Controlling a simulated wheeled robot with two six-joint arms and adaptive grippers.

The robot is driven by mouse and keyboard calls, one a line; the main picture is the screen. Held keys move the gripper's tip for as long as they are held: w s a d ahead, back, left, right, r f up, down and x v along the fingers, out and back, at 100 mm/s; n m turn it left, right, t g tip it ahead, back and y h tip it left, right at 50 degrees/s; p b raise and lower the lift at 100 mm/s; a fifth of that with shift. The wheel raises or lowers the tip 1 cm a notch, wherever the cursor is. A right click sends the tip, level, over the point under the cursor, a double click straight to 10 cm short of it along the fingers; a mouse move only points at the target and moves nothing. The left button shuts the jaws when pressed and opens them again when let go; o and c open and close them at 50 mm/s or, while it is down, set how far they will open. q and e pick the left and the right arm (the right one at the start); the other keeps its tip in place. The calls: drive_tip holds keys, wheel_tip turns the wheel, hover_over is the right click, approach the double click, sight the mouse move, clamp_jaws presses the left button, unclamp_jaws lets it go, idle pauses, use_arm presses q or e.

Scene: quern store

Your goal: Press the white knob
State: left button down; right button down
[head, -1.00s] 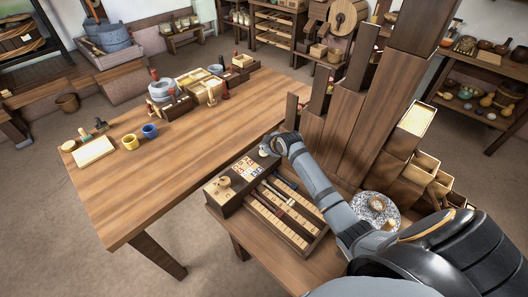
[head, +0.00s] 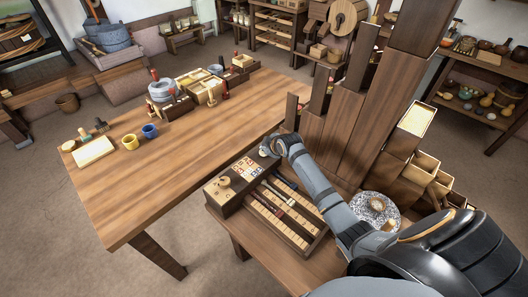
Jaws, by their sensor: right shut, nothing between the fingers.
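My right gripper (head: 265,152) is shut and empty, pointing down at the far end of this box, just past the coloured squares. A white knob cannot be made out clearly; the gripper and wrist cover that spot. Whether the fingertips touch anything there cannot be told. My left gripper is not in view.
Tall wooden boards (head: 372,107) stand behind the arm. A yellow mug (head: 130,142) and a blue mug (head: 150,131) stand far left. The table's middle (head: 190,160) is clear.

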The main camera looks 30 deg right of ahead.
drive_tip(key=shift+f+b, duration=0.45)
drive_tip(key=shift+f, duration=0.6)
idle(0.8)
idle(0.3)
drive_tip(key=shift+r+p, duration=1.3)
drive_tip(key=shift+r, duration=0.1)
wheel_tip(320, 180, up, 5)
drive_tip(key=p, duration=0.5)
drive_tip(key=shift+f, duration=0.2)
